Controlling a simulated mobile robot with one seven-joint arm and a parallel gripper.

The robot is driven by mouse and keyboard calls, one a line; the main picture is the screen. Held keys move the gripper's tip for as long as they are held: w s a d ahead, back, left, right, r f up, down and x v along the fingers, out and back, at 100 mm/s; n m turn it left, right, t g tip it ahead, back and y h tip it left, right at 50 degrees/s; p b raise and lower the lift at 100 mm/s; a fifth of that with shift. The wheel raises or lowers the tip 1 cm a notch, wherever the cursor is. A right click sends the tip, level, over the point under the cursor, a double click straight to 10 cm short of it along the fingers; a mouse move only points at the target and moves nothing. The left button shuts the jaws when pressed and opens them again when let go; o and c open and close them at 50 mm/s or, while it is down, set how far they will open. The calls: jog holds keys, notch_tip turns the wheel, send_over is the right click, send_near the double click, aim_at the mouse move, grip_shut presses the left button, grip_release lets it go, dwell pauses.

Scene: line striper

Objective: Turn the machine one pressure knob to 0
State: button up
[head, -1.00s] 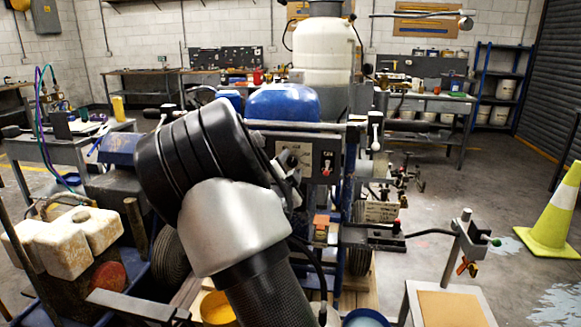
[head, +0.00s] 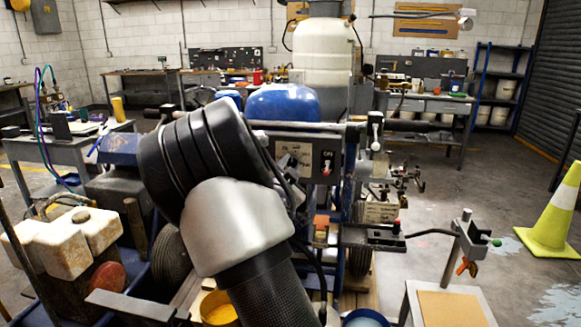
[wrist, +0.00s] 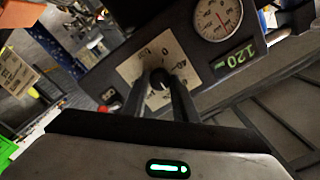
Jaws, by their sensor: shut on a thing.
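In the wrist view, my gripper (wrist: 162,98) is shut on the black pressure knob (wrist: 160,78). The knob sits on a pale dial plate (wrist: 176,54) with a printed scale, set in a dark panel. A round pressure gauge (wrist: 217,16) and a green digital display (wrist: 234,57) reading 120 are to the right of the plate. The gripper fingers hide part of the knob and the lower part of the plate. In the head view, the control panel (head: 327,164) is partly hidden behind my arm, and the gripper itself cannot be seen there.
The machine carries a white tank (head: 322,52) and a blue engine cover (head: 283,103). A red button (wrist: 102,109) is left of the knob plate. A yellow-green cone (head: 553,215) stands on the right. Floor between the cone and the machine is partly clear.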

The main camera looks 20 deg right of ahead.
jog(key=n, duration=0.3)
jog(key=shift+n, duration=0.4)
jog(key=n+p, duration=0.1)
jog(key=n, duration=0.2)
jog(key=shift+n, duration=0.3)
jog(key=n+p, duration=0.1)
jog(key=n, duration=0.2)
jog(key=shift+n+p, duration=0.3)
jog(key=n+p, duration=0.1)
jog(key=n, duration=0.2)
jog(key=shift+n, duration=0.3)
jog(key=n+p, duration=0.2)
jog(key=n, duration=0.4)
jog(key=shift+p, duration=0.3)
jog(key=n+p, duration=0.1)
jog(key=n, duration=0.4)
jog(key=shift+n, duration=0.4)
jog(key=o, duration=1.1)
jog(key=shift+c, duration=0.2)
